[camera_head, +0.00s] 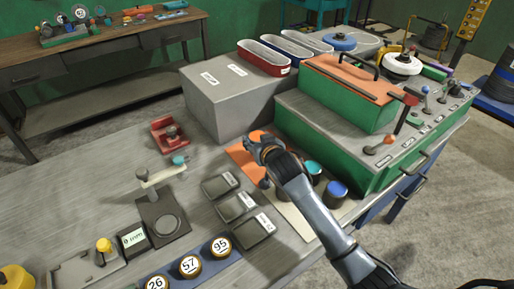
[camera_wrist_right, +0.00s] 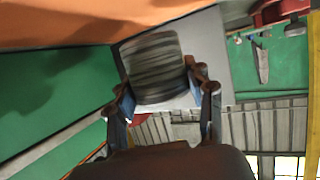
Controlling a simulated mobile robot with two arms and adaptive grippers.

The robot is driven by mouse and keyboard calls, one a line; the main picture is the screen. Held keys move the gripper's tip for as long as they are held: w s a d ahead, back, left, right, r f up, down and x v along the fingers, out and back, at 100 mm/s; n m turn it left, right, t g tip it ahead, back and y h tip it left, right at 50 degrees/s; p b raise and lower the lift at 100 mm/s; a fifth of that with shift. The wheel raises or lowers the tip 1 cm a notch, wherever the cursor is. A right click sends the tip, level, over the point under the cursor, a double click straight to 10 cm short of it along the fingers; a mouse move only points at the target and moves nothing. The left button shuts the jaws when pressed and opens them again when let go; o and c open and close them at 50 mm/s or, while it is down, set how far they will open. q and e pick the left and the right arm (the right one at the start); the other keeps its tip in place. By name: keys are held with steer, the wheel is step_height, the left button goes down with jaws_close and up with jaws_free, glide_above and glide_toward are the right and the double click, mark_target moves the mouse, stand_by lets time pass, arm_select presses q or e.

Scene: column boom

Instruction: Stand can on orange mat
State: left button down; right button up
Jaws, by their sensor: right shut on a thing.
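The orange mat (camera_head: 237,153) lies on the grey workbench, left of the green stepped console; my right gripper (camera_head: 267,152) is over it and covers part of it. In the right wrist view, my right gripper (camera_wrist_right: 162,95) is shut on a grey ribbed can (camera_wrist_right: 153,62). An orange surface, apparently the mat (camera_wrist_right: 70,22), fills the top of that view close to the can's end; I cannot tell whether they touch. In the head view the can is mostly hidden by the gripper. My left gripper is not in view.
A teal-topped can (camera_head: 313,168) and a blue-topped can (camera_head: 337,188) stand right of my right arm, close to the console (camera_head: 330,140). Dark trays (camera_head: 237,206) lie left of the arm. A red holder (camera_head: 170,137) and a grey box (camera_head: 225,100) stand behind.

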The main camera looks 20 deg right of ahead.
step_height(320, 180, down, 3)
steer(key=shift+a+f, duration=0.1)
steer(key=shift+a, duration=0.05)
steer(key=shift+f, duration=0.15)
steer(key=o, duration=1.3)
steer(key=v, duration=1.2)
